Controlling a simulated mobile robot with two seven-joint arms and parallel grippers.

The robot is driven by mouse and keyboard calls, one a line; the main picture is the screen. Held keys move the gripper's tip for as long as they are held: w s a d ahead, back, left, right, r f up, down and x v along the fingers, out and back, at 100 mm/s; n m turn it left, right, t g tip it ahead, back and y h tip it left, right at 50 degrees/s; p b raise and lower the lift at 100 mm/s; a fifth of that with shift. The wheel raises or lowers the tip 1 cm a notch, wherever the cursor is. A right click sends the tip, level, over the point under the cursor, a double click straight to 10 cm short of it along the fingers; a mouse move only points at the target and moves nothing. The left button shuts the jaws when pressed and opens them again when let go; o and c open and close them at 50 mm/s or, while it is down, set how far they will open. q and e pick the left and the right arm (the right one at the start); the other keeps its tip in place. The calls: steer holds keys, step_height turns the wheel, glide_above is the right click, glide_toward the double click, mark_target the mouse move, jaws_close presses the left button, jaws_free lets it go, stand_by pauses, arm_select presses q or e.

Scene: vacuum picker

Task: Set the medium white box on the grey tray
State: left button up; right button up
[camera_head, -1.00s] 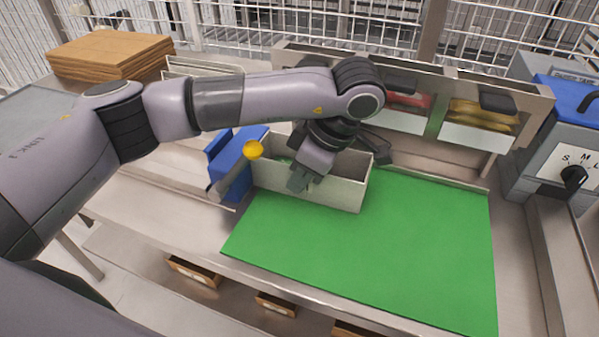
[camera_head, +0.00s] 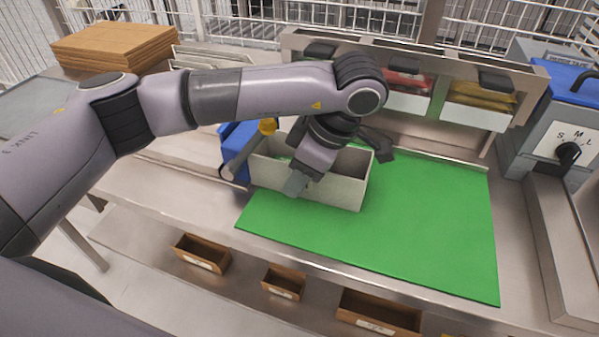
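The white box (camera_head: 335,192), open at the top, is over the back left of the green mat (camera_head: 430,225). My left gripper (camera_head: 297,183) reaches down at the box, with one finger showing at its front wall. The other finger is hidden, but the box keeps its place with the gripper while the scene shifts, so the gripper appears shut on it. Whether the box touches the mat I cannot tell. I cannot surely make out the grey tray; a grey surface (camera_head: 35,105) lies at the far left. My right gripper is out of view.
Bins (camera_head: 475,119) stand behind the mat. A blue-topped machine (camera_head: 555,135) is at right. Brown boxes (camera_head: 203,253) sit below. The mat's front is clear.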

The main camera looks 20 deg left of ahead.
arm_select(q)
steer(key=shift+v, duration=3.6)
